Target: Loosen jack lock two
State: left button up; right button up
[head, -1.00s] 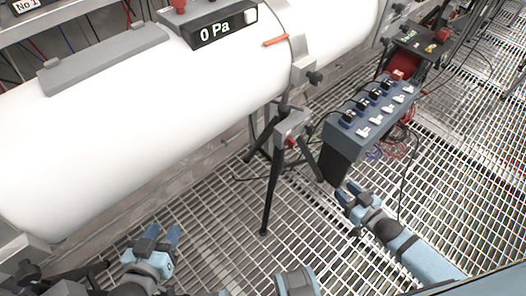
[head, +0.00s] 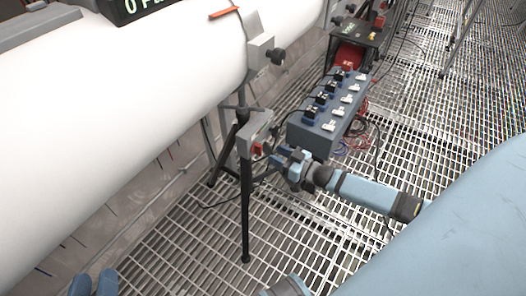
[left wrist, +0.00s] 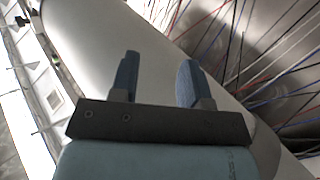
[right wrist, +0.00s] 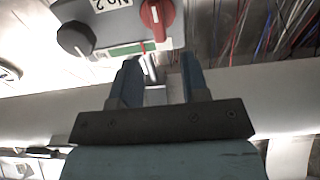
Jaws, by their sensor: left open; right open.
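The jack under the white tube is a black tripod stand (head: 246,200) with a grey head box (head: 256,130). A small red part (head: 258,149) shows on that box. In the right wrist view a grey box labelled No.2 (right wrist: 125,28) carries a red lever knob (right wrist: 157,18) and a round black knob (right wrist: 75,38). My right gripper (head: 284,157) is open, just right of the red part; contact cannot be told. In the right wrist view the red knob lies beyond its fingers (right wrist: 158,80), not between them. My left gripper (head: 94,283) is open and empty at the lower left.
The white tube (head: 110,110) fills the left and also shows in the left wrist view (left wrist: 80,40). A blue-grey socket box (head: 312,135) with plugs and cables stands behind my right gripper. A red reel (head: 348,57) is farther back. Grating floor (head: 190,260) is open in front.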

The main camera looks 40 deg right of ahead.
aim_at(262, 148)
jog(key=b+x, duration=0.1)
jog(key=x, duration=0.4)
pick_arm(q)
jog(key=r, duration=0.1)
jog(key=d+r+t+h, duration=0.1)
jog(key=shift+r, duration=0.4)
pick_arm(e)
jog(key=shift+w+a, duration=0.15)
jog(key=shift+w, duration=0.2)
grip_shut()
